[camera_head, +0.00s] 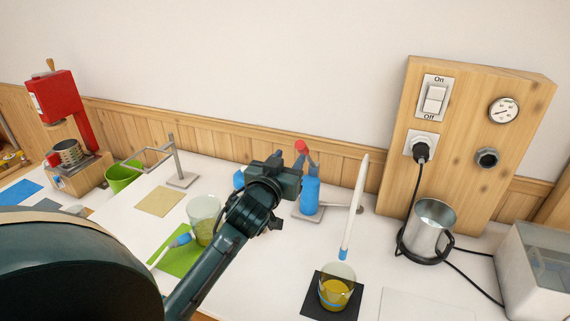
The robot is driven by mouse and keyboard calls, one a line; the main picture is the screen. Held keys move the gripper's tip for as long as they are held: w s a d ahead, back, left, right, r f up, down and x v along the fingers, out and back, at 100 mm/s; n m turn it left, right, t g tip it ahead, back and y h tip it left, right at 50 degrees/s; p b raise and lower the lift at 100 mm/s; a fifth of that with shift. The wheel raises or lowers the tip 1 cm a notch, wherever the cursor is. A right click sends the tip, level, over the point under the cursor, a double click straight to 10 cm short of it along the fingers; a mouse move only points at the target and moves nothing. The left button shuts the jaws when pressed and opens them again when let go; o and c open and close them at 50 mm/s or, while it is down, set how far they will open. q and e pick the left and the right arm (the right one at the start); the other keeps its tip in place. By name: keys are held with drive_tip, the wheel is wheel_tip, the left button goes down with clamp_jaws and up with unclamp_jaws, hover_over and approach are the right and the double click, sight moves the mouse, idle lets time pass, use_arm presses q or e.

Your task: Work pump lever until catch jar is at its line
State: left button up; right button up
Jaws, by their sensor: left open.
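A blue pump (310,196) stands on a small grey base against the back of the white table. Its lever has a red knob (301,146) at the top and is partly hidden behind my left gripper. My left gripper (284,175) is open and empty, just left of the pump in the picture; I cannot tell whether it touches the lever. A clear jar (337,286) with yellow liquid and a blue band stands on a black mat at the front. My right gripper is out of view.
A white stick with a blue end (355,205) rises behind the front jar. A metal jug (428,228) stands right, below a wooden panel (457,140) with switch, plug and gauge. A grey box (535,275) is far right. A red machine (66,105) and green cup (122,178) stand left.

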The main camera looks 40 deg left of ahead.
sight(298, 146)
use_arm(q)
drive_tip(key=shift+x, duration=2.4)
drive_tip(key=shift+w+a, duration=0.1)
drive_tip(key=shift+w, duration=0.7)
drive_tip(key=shift+w, duration=0.25)
drive_tip(key=shift+c, duration=0.5)
